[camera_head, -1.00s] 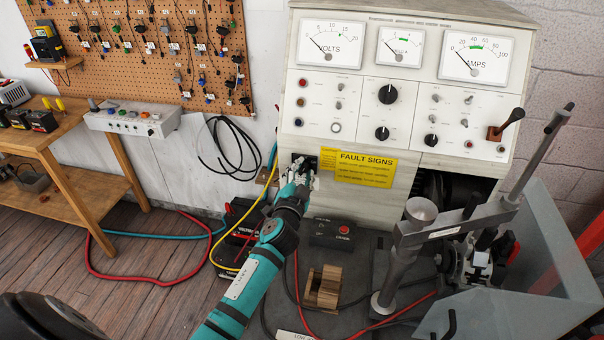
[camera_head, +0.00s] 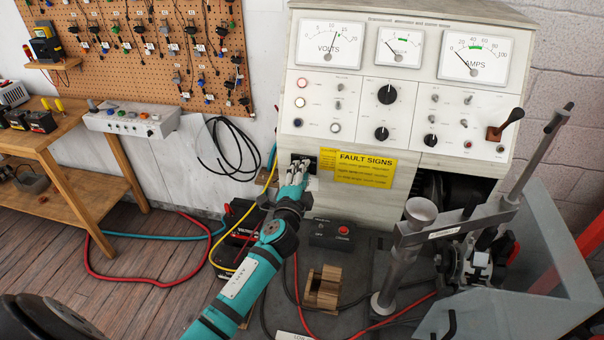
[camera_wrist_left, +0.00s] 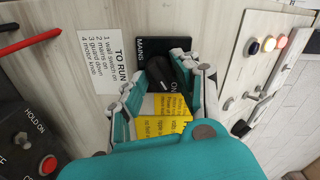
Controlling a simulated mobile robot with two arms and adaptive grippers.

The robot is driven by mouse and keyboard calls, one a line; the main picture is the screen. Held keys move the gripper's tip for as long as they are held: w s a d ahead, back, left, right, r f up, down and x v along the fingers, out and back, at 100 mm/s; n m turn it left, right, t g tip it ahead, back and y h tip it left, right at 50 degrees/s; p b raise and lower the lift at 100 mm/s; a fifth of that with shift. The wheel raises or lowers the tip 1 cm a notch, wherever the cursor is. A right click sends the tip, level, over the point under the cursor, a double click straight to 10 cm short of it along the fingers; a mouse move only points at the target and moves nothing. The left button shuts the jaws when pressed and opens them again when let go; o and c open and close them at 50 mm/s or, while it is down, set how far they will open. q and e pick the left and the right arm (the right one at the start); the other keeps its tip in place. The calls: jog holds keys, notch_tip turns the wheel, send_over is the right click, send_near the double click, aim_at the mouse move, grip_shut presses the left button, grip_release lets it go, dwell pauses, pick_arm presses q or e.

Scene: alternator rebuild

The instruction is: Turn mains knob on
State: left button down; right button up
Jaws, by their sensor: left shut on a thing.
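The mains plate (camera_head: 305,158) is a small black panel low on the left of the white test bench, beside a yellow sign. In the left wrist view, the plate (camera_wrist_left: 178,44) carries the words MAINS and ON, with the black mains knob (camera_wrist_left: 160,72) on it. My left gripper (camera_head: 296,176) is at the plate and hides most of it in the head view. In the left wrist view its fingers (camera_wrist_left: 167,76) are closed around the knob, partly covering it. The knob's exact pointing direction is hard to tell. My right gripper is not in view.
The bench panel has lit lamps (camera_head: 301,83) at its left and a volts meter (camera_head: 331,45) with its needle raised. A black box with a red button (camera_head: 343,230), a wooden block (camera_head: 323,288) and a grey lever stand (camera_head: 400,250) sit right of my arm. Cables lie left.

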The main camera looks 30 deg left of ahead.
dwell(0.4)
pick_arm(q)
jog(key=c, duration=1)
grip_release()
jog(key=v, duration=1.2)
